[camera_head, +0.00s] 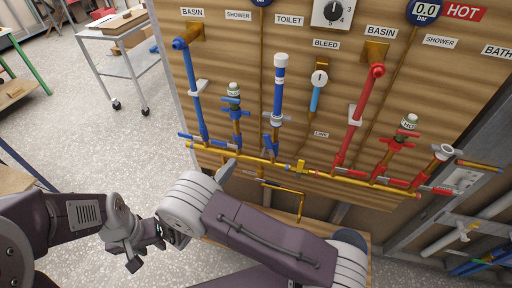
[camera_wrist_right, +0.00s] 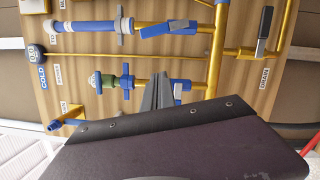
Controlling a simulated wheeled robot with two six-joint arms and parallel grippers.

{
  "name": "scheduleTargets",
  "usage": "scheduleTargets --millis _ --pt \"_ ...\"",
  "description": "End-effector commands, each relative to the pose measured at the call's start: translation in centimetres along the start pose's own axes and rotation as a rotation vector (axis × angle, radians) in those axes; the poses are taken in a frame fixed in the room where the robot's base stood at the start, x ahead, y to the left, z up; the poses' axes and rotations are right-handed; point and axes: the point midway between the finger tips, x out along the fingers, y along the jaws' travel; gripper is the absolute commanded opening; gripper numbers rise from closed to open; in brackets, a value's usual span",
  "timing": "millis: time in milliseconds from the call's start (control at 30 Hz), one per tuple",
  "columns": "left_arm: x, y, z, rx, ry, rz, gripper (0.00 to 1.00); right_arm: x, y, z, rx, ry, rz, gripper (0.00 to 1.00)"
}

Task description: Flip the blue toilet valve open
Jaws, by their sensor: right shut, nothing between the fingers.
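The blue toilet valve (camera_head: 270,146) is a small lever low on the toilet pipe (camera_head: 279,90), just above the yellow manifold pipe. In the right wrist view the blue valve (camera_wrist_right: 170,29) is at the top, its lever tilted to the pipe. My right gripper (camera_head: 228,168) is below and left of the valve, near the manifold, apart from it. In the wrist view my right gripper (camera_wrist_right: 158,92) has its fingers together and empty, over the shower branch. My left gripper (camera_head: 133,258) hangs low at the left, far from the board; its finger gap is unclear.
The shower branch has a green-and-blue valve (camera_head: 234,106) left of the toilet pipe. The blue basin pipe (camera_head: 193,85) is further left. Red hot pipes (camera_head: 355,115) stand at the right. A metal cart (camera_head: 115,50) stands back left.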

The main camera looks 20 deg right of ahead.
Motion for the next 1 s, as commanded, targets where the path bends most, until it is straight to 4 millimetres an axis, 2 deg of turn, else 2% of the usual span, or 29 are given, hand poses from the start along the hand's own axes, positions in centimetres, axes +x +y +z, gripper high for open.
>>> scheduleTargets --millis 167,567,700,800,1000 --pt "-0.5 0.0 -0.1 0.000 0.000 0.000 0.36 1.9 0.1 0.2 -0.002 -0.007 -0.003 0.00" --pt "-2.0 0.0 -0.2 0.000 0.000 0.000 0.36 10.5 0.1 0.3 -0.001 -0.008 -0.005 0.00" --pt "-3.0 0.1 -0.3 0.000 0.000 0.000 0.36 10.8 0.2 2.6 -0.004 -0.005 -0.004 0.00" --pt "-3.3 0.1 -0.3 0.000 0.000 0.000 0.36 11.0 0.1 3.6 -0.003 -0.005 -0.003 0.00" --pt "-3.3 0.1 -0.3 0.000 0.000 0.000 0.36 11.1 -0.1 4.1 -0.001 -0.004 -0.003 0.00"
